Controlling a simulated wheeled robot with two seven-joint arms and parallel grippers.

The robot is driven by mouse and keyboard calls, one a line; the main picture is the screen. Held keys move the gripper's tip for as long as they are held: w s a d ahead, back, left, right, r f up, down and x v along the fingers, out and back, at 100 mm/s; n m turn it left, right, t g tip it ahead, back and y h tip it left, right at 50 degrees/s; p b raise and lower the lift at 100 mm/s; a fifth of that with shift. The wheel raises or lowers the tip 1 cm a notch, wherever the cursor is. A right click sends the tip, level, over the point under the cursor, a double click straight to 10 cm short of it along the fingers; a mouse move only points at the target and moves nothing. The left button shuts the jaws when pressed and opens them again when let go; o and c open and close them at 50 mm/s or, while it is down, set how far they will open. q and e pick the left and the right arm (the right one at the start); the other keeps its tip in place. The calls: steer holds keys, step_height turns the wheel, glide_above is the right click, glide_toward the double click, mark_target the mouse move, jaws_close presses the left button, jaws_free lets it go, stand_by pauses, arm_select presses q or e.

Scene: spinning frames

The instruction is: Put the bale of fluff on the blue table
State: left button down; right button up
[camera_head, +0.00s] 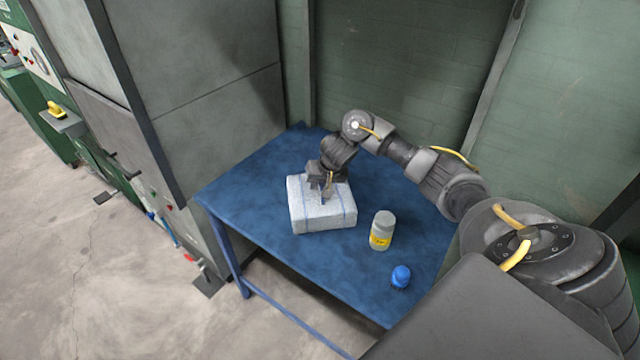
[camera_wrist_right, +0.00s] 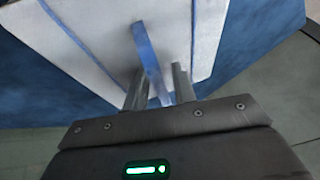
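The bale of fluff (camera_head: 312,216) is a white wrapped block with thin blue straps. It appears to sit flat on the blue table (camera_head: 262,190), in the table's left half. My right gripper (camera_head: 327,196) points down onto the top of the bale. In the right wrist view, its two fingers (camera_wrist_right: 161,74) stand apart, with a raised blue strap (camera_wrist_right: 148,50) of the bale between them. A gap shows beside the strap, so the fingers look open around it. My left gripper is not in view.
A jar with a yellow label (camera_head: 382,232) and a small blue-capped object (camera_head: 400,277) stand on the table right of the bale. A grey cabinet (camera_head: 200,90) stands at the left, and green wall panels (camera_head: 400,70) rise behind. My right arm crosses over the table's back right.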

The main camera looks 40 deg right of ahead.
steer(key=shift+r, duration=0.15)
steer(key=shift+p+v, duration=2.65)
steer(key=shift+v, duration=3.35)
